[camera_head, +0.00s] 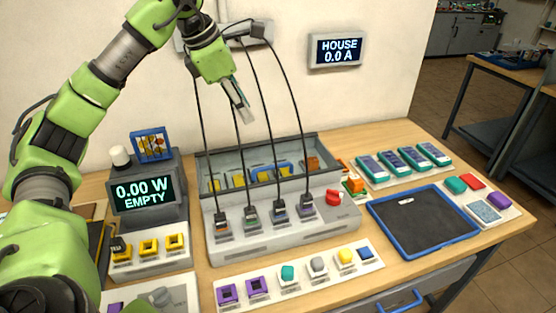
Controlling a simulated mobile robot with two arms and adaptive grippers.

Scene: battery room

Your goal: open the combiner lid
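The combiner (285,240) is a light grey unit in the middle of the table. Several black cables come down from the wall to coloured plugs on its top, and a red knob (333,197) sits at its right. Behind the plugs, a grey-framed panel or shallow box (318,150) shows yellow and orange parts inside; I cannot tell whether a clear lid covers them. My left gripper (244,115) hangs above and behind the combiner, among the cables, pointing down and touching no lid. Its fingers are seen edge-on, so their opening is unclear. My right gripper is out of view.
A meter reading "0.00 W EMPTY" (144,194) stands left. In front lies a strip of coloured blocks (300,275). A blue-rimmed dark tray (424,222) and several teal devices (404,160) are at right. The hanging cables crowd the space around my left gripper.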

